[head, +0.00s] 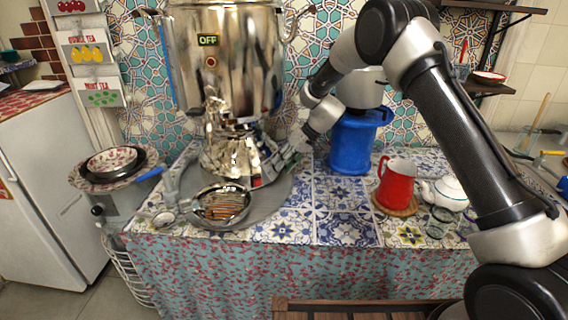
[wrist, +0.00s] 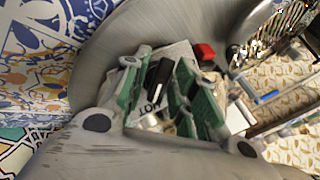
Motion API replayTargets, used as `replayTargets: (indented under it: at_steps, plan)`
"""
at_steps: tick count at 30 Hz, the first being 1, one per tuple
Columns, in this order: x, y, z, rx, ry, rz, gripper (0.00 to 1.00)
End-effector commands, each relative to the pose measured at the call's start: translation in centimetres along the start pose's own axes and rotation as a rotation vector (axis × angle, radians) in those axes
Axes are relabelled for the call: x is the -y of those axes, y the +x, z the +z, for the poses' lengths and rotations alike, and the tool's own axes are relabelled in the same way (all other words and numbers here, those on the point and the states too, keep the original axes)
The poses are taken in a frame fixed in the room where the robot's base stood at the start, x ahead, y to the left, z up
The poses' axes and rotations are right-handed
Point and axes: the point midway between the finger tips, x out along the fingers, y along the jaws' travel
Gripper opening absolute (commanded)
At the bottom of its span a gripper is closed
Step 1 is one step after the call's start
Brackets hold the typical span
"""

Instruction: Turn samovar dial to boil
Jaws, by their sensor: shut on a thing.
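The samovar (head: 225,62) is a large shiny metal urn at the left of the table in the head view. A sign on its front reads OFF (head: 208,40), with a small red round spot below it. My gripper (head: 283,160) is low at the right side of the samovar's base. In the wrist view my gripper (wrist: 161,80) has its green-padded fingers closed around a dark dial knob (wrist: 153,74). A pale plate with partly hidden black lettering (wrist: 151,104) lies behind the knob. The dial's setting cannot be read.
A round grey tray (head: 270,211) lies under the samovar. A pan of brown sticks (head: 222,206) is in front. A blue canister (head: 352,143), red jug (head: 397,181) and white teapot (head: 445,193) stand to the right. A red block (wrist: 204,52) is near the fingers.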

Motion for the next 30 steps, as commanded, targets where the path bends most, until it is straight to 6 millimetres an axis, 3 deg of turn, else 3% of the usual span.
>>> replayTargets:
  at_steps: [13,30]
  plan:
    - [-0.15,0.08,0.08,0.001,0.272,-0.122,0.04]
    - [-0.14,0.09,0.10,0.001,0.345,-0.154,0.04]
